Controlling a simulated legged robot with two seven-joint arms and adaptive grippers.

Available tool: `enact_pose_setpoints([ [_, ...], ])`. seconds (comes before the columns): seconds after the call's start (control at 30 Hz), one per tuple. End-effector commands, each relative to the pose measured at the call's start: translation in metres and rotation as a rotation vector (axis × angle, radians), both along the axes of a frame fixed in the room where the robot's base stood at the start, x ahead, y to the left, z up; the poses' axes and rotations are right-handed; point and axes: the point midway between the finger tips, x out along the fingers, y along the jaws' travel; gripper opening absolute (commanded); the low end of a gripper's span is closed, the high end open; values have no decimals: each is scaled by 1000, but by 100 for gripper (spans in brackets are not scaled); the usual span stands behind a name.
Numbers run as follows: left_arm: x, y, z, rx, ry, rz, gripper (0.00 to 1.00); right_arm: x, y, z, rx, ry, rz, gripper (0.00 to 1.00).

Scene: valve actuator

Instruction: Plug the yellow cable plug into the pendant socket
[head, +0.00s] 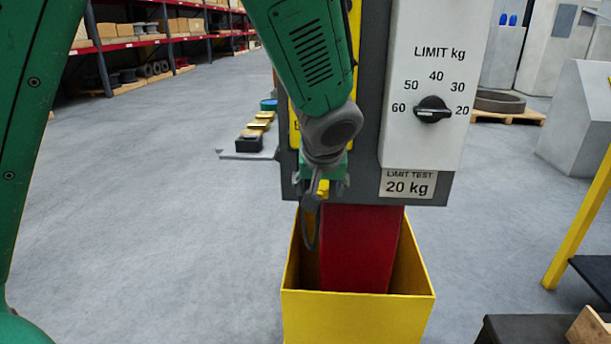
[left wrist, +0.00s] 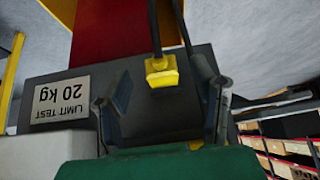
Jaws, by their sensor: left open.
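The yellow cable plug (head: 323,187) shows small at my left gripper (head: 323,184), below the green and grey arm. A thin dark cable hangs in a loop under it. In the left wrist view the yellow plug (left wrist: 161,71) sits between the two open fingertips, with dark cable strands running from it. Clear gaps show on both sides, so the fingers are apart from it in that view. Behind it is the dark lower part of the grey pendant panel (head: 437,187). I cannot make out the socket; the gripper may hide it. My right gripper is out of view.
A white panel with a LIMIT kg knob (head: 433,109) is at the upper right. A red block (head: 360,248) goes down into a yellow open box (head: 358,318) below. A yellow rail (head: 580,222) stands at the right. Grey floor is clear at left.

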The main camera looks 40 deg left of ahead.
Motion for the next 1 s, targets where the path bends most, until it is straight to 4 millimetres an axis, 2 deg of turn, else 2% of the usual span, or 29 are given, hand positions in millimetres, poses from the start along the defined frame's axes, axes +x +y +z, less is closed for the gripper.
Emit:
enact_pose_setpoints([
  [0.03,-4,-6,16,4,-14,-5,52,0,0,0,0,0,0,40],
  [0.1,-10,-10,28,5,-15,-4,52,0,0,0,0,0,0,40],
  [0.3,-23,-20,51,6,-12,-5,52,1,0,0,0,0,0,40],
  [0.5,-27,-23,57,5,-7,-4,52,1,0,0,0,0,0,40],
  [1.0,-28,-23,53,2,-1,-8,52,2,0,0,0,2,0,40],
])
